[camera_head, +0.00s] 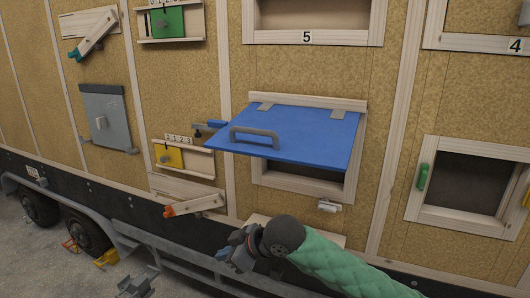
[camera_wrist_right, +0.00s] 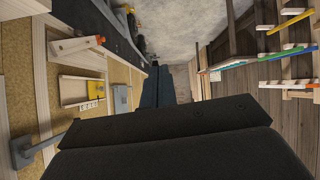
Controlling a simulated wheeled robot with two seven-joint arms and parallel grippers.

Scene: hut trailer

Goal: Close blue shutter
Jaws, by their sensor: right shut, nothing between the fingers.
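The blue shutter (camera_head: 300,132) is hinged along its top edge under a wooden strip and stands swung out, tilted toward me. Its grey handle (camera_head: 254,137) is on the outer face near the left end. The window opening (camera_head: 300,180) below it is uncovered. My right gripper (camera_head: 232,256) is shut and empty, below the shutter and apart from it.
A yellow slider panel (camera_head: 170,156) and an orange-tipped wooden lever (camera_head: 190,208) are left. An open window with a green handle (camera_head: 422,176) is right.

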